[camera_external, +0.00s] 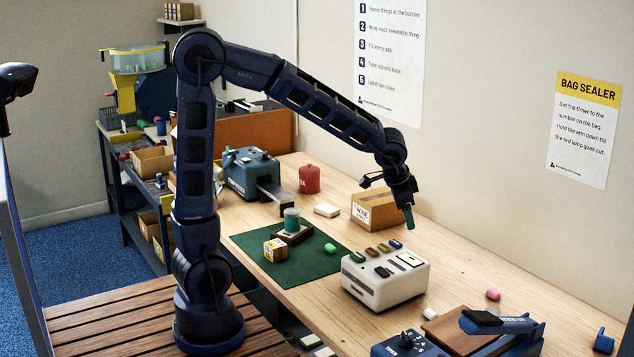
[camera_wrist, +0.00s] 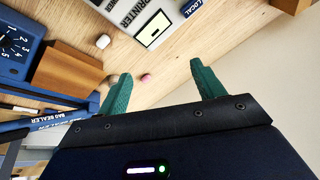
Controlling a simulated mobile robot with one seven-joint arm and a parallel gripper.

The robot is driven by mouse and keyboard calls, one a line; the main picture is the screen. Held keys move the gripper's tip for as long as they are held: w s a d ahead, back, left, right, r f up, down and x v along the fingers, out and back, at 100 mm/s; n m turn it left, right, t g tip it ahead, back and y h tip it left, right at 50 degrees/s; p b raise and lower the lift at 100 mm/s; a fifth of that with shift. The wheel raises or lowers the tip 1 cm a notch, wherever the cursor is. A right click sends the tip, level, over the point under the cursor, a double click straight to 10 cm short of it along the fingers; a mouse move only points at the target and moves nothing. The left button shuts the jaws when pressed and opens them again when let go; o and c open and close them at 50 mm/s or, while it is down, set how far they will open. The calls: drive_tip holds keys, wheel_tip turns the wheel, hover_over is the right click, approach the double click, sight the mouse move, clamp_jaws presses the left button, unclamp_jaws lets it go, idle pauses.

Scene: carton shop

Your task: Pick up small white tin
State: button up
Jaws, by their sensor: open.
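A small white round piece (camera_external: 430,314), which looks like the white tin, lies on the wooden bench between the white printer and the blue bag sealer. It also shows in the wrist view as a small white piece (camera_wrist: 103,41), left of my fingers and beyond them. My gripper (camera_external: 408,218) is in the air above the bench, behind the printer and next to the cardboard box. In the wrist view my two green fingers (camera_wrist: 160,74) are spread apart with nothing between them. The gripper is well away from the white piece.
The white printer (camera_external: 385,280) stands between my gripper and the white piece. The bag sealer (camera_external: 500,325) is at the front right. A pink piece (camera_external: 493,295) lies nearby. An open box (camera_external: 375,210) stands below my wrist. A green mat (camera_external: 300,262) holds small items.

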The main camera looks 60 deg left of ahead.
drive_tip(key=w+d+f+m+h, duration=0.2)
drive_tip(key=w+d+f, duration=0.55)
drive_tip(key=d, duration=0.35)
drive_tip(key=m+g+h, duration=0.1)
drive_tip(key=h, duration=0.1)
approach(491, 311)
drive_tip(key=x, duration=1)
drive_tip(key=shift+f, duration=0.1)
drive_tip(key=c, duration=1.1)
